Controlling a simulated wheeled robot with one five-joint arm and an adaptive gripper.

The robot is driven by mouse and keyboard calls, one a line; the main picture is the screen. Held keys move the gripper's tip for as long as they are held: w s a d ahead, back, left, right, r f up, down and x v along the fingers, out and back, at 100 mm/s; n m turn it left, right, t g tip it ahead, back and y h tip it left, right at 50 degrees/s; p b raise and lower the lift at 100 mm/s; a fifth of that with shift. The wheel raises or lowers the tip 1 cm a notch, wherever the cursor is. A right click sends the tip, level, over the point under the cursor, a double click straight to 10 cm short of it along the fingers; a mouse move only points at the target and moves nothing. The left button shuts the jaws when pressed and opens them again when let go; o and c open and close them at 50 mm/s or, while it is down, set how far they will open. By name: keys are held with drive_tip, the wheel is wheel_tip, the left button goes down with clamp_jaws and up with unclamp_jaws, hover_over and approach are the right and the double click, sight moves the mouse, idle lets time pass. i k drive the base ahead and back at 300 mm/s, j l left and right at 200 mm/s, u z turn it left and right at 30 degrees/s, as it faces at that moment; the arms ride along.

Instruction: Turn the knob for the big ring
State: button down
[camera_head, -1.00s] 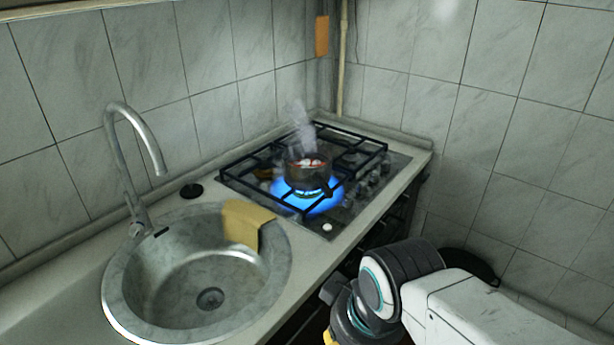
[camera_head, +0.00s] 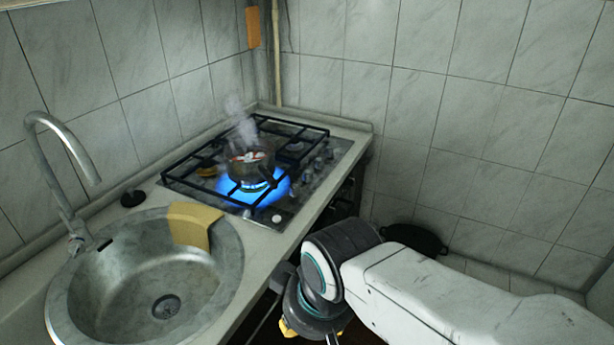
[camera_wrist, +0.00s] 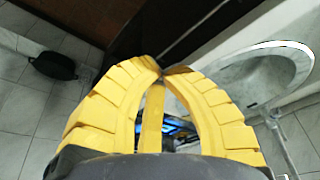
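The gas hob (camera_head: 290,212) is set in the counter, with black grates over it. A small dark pot (camera_head: 250,165) with red and white contents steams over a blue flame (camera_head: 262,190) on the front burner. Several small knobs (camera_head: 318,168) line the hob's right side; a pale round one (camera_head: 277,218) sits at the near corner. Which knob serves the big ring I cannot tell. My gripper (camera_wrist: 162,72) has yellow fingers with their tips together, nothing visible between them. In the head view it hangs low in front of the counter, apart from the knobs, its fingers mostly hidden.
A round sink (camera_head: 150,275) with a yellow cloth (camera_head: 190,225) over its rim lies left of the hob, under a tall tap (camera_head: 60,170). A black round lid or pan (camera_head: 415,240) is at the wall on the right. The counter's front edge lies between my gripper and the hob.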

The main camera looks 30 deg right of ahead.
sight(307, 178)
drive_tip(key=i+l, duration=0.85)
drive_tip(key=l, duration=0.15)
drive_tip(key=z, duration=0.05)
